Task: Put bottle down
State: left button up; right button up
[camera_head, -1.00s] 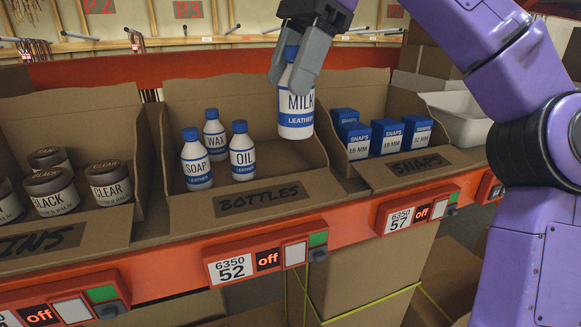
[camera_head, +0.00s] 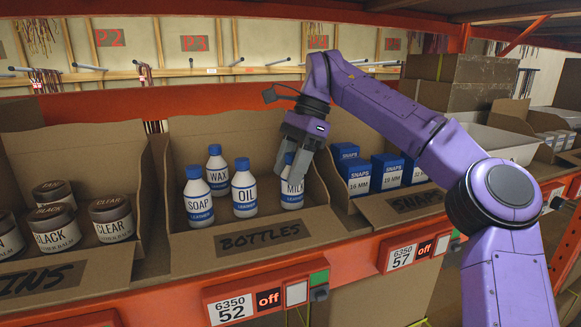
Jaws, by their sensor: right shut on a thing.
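The milk bottle (camera_head: 292,191), white with a blue label band, is upright inside the bottles box (camera_head: 262,237), near its right wall. My right gripper (camera_head: 292,165) is shut on its upper part and covers much of the cap. The base of the bottle looks level with the bottles beside it; I cannot tell whether it touches the box floor. The oil bottle (camera_head: 244,190) stands just to its left, apart from it. The wax bottle (camera_head: 217,172) and soap bottle (camera_head: 198,198) stand further left. My left gripper is not in view.
Left is a box with brown tins (camera_head: 110,218). Right is a box with blue snaps packs (camera_head: 354,177), close to my right arm. A white tray (camera_head: 503,143) lies beyond. An orange shelf edge (camera_head: 352,260) runs in front, with a shelf overhead.

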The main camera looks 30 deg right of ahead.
jog(key=shift+f, duration=0.1)
jog(key=o, duration=1.1)
jog(key=shift+a, duration=0.1)
jog(key=v, duration=0.8)
jog(key=shift+f, duration=0.1)
